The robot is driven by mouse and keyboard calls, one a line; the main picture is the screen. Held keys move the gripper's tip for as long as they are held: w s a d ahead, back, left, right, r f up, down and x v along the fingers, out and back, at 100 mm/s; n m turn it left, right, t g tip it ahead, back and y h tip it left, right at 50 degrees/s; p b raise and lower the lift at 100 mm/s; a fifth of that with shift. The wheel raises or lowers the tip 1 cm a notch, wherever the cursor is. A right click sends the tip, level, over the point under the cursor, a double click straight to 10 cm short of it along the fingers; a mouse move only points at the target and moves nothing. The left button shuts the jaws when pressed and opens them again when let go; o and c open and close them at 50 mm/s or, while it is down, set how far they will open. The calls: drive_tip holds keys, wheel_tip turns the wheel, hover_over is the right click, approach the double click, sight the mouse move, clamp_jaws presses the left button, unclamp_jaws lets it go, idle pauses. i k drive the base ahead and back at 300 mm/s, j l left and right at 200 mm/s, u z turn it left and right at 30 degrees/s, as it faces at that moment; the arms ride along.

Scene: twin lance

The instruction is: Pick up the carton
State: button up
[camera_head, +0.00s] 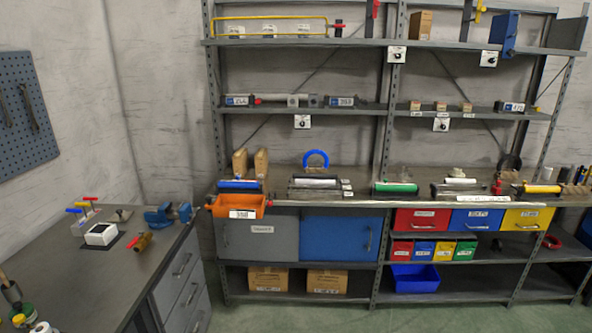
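Two brown cardboard cartons stand on the bottom shelf under the cabinet doors, a left carton (268,279) and a right carton (327,281), each with a pale label. A smaller brown box (421,25) stands on the top shelf, right of the middle post. I cannot tell which of these is the carton meant. My gripper is not in view.
A grey shelf rack (380,207) fills the back wall, with an orange bin (237,206) at its front edge. A blue bin (415,278) sits low right of the cartons. A dark workbench (92,272) with a vise (168,214) stands left. Green floor (290,318) is clear in front.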

sight(239, 159)
drive_tip(key=i+u, duration=0.2)
drive_tip(key=i, duration=0.4)
drive_tip(key=i+l+u, duration=0.2)
drive_tip(key=i, duration=0.4)
drive_tip(key=i+l+u, duration=0.2)
drive_tip(key=i, duration=0.4)
drive_tip(key=j, duration=0.1)
